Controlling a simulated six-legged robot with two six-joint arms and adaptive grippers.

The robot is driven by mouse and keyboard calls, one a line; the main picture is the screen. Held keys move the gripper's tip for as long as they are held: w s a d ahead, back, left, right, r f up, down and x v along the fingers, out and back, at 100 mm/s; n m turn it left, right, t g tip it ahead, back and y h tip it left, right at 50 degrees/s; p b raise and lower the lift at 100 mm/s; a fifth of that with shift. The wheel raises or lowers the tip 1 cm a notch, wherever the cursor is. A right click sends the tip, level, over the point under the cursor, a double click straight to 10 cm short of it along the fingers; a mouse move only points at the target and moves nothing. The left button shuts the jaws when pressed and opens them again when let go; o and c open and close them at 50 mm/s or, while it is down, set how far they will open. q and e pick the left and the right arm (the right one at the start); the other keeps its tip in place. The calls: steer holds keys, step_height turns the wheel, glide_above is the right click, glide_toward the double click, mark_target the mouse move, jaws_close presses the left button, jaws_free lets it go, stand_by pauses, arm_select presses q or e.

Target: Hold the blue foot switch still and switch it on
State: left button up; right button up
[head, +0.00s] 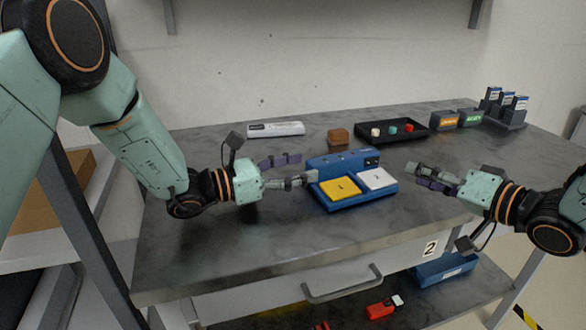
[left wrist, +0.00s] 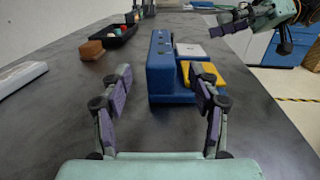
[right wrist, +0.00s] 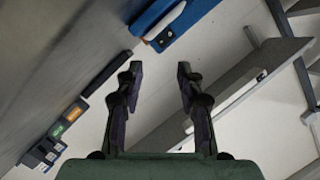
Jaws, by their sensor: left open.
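The blue foot switch (head: 352,197) sits flat on the grey table. It has a yellow pedal (head: 339,188), a white pedal (head: 376,179) and a raised back housing (head: 345,163) with small dark parts at its right end. My left gripper (head: 307,167) is open at the switch's left end. In the left wrist view the housing (left wrist: 162,60) stands ahead between the fingers, and the right finger overlaps the yellow pedal (left wrist: 205,76). I cannot tell whether they touch. My right gripper (head: 414,174) is open and empty, to the right of the switch; its fingers (right wrist: 160,70) are spread.
Behind lie a white bar (head: 276,129), a brown block (head: 338,136) and a black tray (head: 392,139) with small coloured pieces. Orange (head: 444,120) and green (head: 471,117) boxes stand back right. The front-left tabletop is clear. A drawer handle (head: 342,284) sticks out below.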

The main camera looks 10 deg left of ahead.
mark_target(327, 159)
arm_select(q)
steer(key=x, duration=0.6)
steer(key=shift+w+d, duration=0.15)
steer(key=shift+d, duration=0.2)
steer(key=shift+c, duration=0.5)
jaws_close()
